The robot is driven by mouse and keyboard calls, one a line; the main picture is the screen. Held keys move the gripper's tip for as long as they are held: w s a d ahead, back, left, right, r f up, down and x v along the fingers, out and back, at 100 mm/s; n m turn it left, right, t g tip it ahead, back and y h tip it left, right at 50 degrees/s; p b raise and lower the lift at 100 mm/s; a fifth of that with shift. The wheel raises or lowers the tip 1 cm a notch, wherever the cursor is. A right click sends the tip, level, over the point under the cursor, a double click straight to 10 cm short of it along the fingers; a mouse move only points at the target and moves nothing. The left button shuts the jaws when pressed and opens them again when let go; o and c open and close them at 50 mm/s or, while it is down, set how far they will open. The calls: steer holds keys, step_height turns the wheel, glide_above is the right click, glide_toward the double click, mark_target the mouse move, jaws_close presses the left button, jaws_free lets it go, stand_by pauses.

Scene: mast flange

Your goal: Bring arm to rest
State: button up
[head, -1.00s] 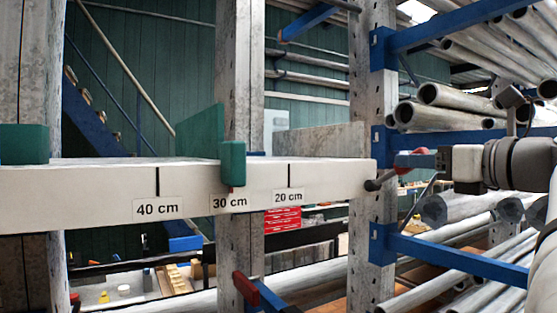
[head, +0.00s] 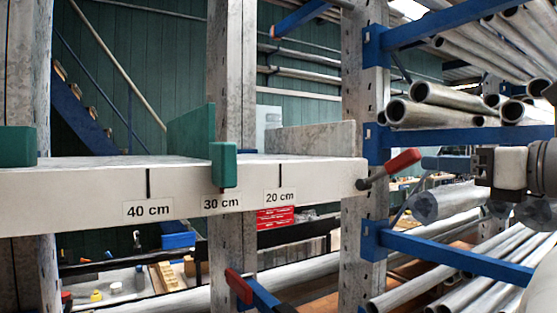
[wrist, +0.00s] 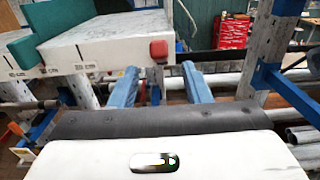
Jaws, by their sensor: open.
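My gripper (head: 424,163) is at the right of the head view, with its blue fingers pointing left at the end of a red-handled lever (head: 402,162). In the wrist view, my gripper (wrist: 160,68) is open, with its two blue fingers apart and nothing held between them. The lever's red end (wrist: 158,50) shows just beyond and between the fingertips. The lever sits at the right end of a white beam (head: 320,178); a small gap to the fingers is hard to judge. A green stop block (head: 223,165) stands on the beam at the 30 cm mark.
Blue rack arms (head: 465,138) with metal pipes (head: 440,112) stand close behind and beside my gripper. A grey post (head: 365,245) stands behind the beam's end. Another green block (head: 17,146) is at the beam's left. A red toolbox (head: 275,218) is farther back.

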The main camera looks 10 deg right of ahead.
steer(key=w+a+f+n+g, duration=0.2)
steer(key=a+f+n+g, duration=0.15)
steer(key=f, duration=0.45)
steer(key=w+a+f+n+g, duration=0.2)
steer(key=a+f+n, duration=0.2)
steer(key=f, duration=0.5)
steer(key=w+a+f+n+g, duration=0.2)
steer(key=a+f+n+g, duration=0.15)
steer(key=f, duration=0.45)
steer(key=s+a+f+n+g+h, duration=0.2)
steer(key=s+a+f+n+h, duration=0.1)
steer(key=f+n, duration=0.6)
steer(key=s+a+f+n+g+h, duration=0.2)
steer(key=s+a+f+n, duration=0.3)
steer(key=f+n, duration=0.5)
steer(key=shift+s+a+f+n+g+h, duration=0.25)
steer(key=shift+s+n+h, duration=0.35)
steer(key=shift+s+n, duration=0.5)
